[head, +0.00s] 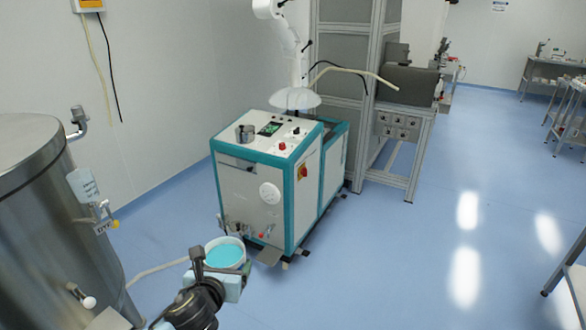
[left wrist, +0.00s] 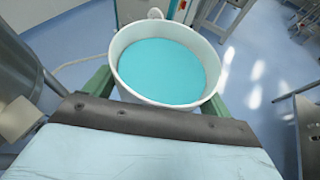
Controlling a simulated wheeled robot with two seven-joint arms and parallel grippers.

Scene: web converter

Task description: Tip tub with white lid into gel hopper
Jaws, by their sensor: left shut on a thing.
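An open white tub (head: 225,252) holds turquoise gel with a level surface. In the left wrist view the tub (left wrist: 122,85) stands upright between the green fingers of my left gripper (left wrist: 160,98). My left gripper (head: 224,270) is shut on the tub and holds it in front of the teal-and-white machine. No white lid shows on the tub. The machine (head: 255,190) has a small metal cup-like part (head: 245,132) on its top; I cannot tell whether this is the gel hopper. My right gripper is not in view.
A large steel tank (head: 45,215) stands close on the left. A white hood (head: 293,99) on an arm hangs over the machine. A grey framed cabinet (head: 345,75) stands behind it. The blue floor (head: 400,260) to the right is clear.

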